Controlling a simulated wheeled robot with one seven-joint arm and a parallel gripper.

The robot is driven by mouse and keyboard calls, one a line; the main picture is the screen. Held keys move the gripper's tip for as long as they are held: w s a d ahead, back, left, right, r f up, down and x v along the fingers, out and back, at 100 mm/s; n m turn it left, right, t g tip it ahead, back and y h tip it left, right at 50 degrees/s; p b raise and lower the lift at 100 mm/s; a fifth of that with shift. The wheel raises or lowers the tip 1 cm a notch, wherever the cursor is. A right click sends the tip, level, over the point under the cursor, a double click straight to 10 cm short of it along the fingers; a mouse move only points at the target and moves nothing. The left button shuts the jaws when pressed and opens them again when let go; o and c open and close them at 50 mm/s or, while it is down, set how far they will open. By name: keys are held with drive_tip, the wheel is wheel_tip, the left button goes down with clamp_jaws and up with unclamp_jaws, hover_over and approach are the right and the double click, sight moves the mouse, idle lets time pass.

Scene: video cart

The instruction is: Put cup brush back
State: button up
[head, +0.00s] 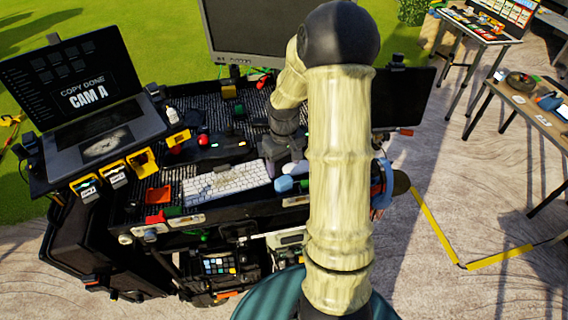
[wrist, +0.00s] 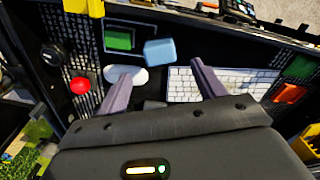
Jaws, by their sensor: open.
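I cannot tell for certain which item is the cup brush. A light blue block (head: 284,183) lies on the black cart top, just right of the white keyboard (head: 225,181). In the wrist view the blue block (wrist: 160,52) is beyond my fingertips, between their lines, with a white oval thing (wrist: 125,72) beside it. My gripper (wrist: 161,72) is open, with nothing seen between its fingers. In the head view my gripper is over the cart top behind the keyboard's right end, partly hidden by my arm.
A laptop (head: 95,110) stands at the left, with yellow holders (head: 142,161) along the edge. A large monitor (head: 250,30) stands at the back. Side tables (head: 520,95) stand at right.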

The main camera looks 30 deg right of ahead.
idle(0.4)
drive_tip(key=s+a+r+t, duration=0.1)
drive_tip(key=s+a+r, duration=0.3)
drive_tip(key=s+a, duration=0.2)
drive_tip(key=s+a+r+m+t, duration=0.1)
drive_tip(key=s+a+r, duration=0.3)
drive_tip(key=s+a, duration=0.2)
drive_tip(key=shift+s+a+t, duration=0.2)
drive_tip(key=shift+a+t, duration=0.1)
drive_tip(key=shift+a, duration=0.45)
drive_tip(key=b+x, duration=0.2)
drive_tip(key=s+b+x, duration=0.1)
drive_tip(key=b+x, duration=0.1)
drive_tip(key=shift+f, duration=0.15)
